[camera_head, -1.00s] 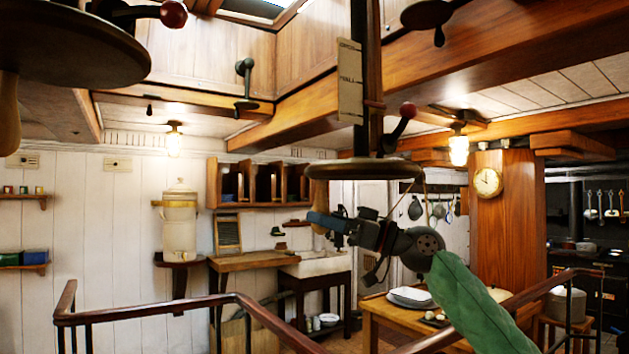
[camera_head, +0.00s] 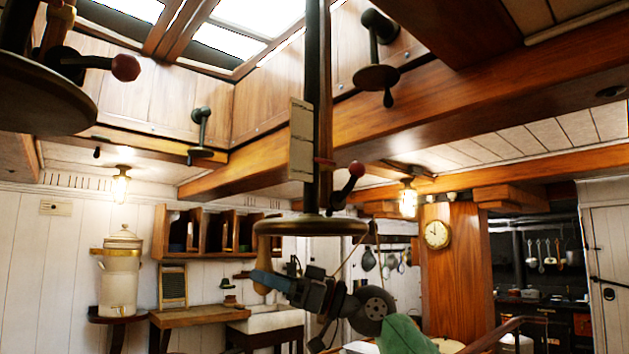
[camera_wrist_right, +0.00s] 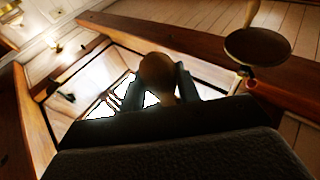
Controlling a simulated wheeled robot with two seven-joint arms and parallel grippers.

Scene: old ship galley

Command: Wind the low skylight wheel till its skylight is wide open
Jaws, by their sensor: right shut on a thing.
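The low skylight wheel, a dark disc with a pale rim (camera_head: 311,226), hangs level at the foot of a long dark post in the middle of the head view. A pale wooden handle (camera_head: 262,276) hangs below its left side. My right gripper (camera_head: 264,280) is shut on this handle. In the right wrist view the handle's rounded wooden end (camera_wrist_right: 157,74) sits between the two dark fingers. The skylight (camera_head: 230,42) shows bright panes between wooden bars at the top; I cannot tell how far it is open. My left gripper is not in view.
A larger, nearer wheel (camera_head: 40,95) with a red knob fills the upper left. A red-knobbed lever (camera_head: 348,184) stands beside the post. A paper tag (camera_head: 300,140) hangs on the post. Smaller cranks (camera_head: 376,78) are on the skylight sides. A heavy beam (camera_head: 440,90) crosses above.

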